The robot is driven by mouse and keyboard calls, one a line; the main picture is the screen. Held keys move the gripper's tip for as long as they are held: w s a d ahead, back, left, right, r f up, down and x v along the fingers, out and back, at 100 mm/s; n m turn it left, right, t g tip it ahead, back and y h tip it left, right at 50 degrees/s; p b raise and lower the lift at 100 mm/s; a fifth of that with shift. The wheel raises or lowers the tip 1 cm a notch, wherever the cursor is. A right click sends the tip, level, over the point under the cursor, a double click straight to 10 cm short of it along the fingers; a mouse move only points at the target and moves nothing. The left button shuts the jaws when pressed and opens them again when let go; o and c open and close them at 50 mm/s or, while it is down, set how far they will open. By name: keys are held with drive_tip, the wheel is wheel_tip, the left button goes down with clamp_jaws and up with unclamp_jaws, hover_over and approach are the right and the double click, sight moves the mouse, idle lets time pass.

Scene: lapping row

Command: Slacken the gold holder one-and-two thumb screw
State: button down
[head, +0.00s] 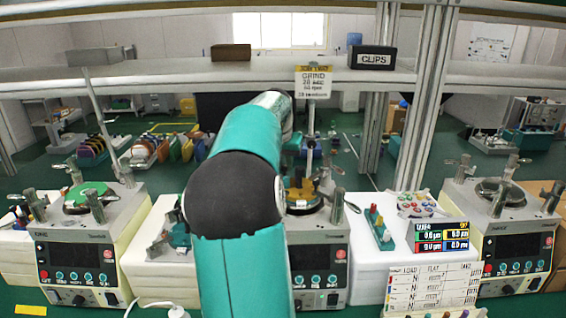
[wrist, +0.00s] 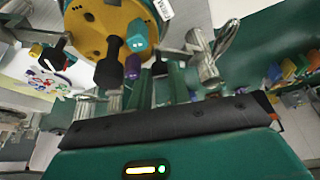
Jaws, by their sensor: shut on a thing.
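The gold holder (wrist: 100,38) is a round disc at the top of the wrist view, with dark holes, black pieces and a white tag on its edge. A teal block (wrist: 140,35) with pale marks sits at its rim. Just below it is a small purple thumb screw (wrist: 133,66). My gripper (wrist: 134,69) is at this rim, with its fingers around the purple screw and shut on it; the contact is small and partly hidden. In the head view the gold holder (head: 302,190) shows on the middle machine, partly behind my arm, which hides the gripper.
Metal posts (wrist: 203,62) stand close to the right of my gripper. Similar machines stand left (head: 80,245) and right (head: 510,240). A teal rack (head: 380,230) and a tray of coloured pieces (head: 418,204) lie right of the middle machine. A shelf (head: 200,72) and upright post (head: 425,100) stand behind.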

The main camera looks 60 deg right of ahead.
drive_tip(key=n, duration=0.2)
drive_tip(key=n+t, duration=0.1)
drive_tip(key=n, duration=0.1)
drive_tip(key=n+t+y, duration=0.1)
drive_tip(key=n, duration=0.1)
drive_tip(key=shift+s+d, duration=0.2)
drive_tip(key=shift+s, duration=0.1)
drive_tip(key=n+y, duration=0.1)
drive_tip(key=n, duration=0.2)
drive_tip(key=n+t+y, duration=0.1)
drive_tip(key=n, duration=0.2)
drive_tip(key=shift+s+d+t, duration=0.1)
drive_tip(key=shift+d+t, duration=0.05)
drive_tip(key=shift+t, duration=0.15)
drive_tip(key=c, duration=1.3)
unclamp_jaws()
drive_tip(key=v, duration=1.3)
drive_tip(key=shift+r, duration=0.4)
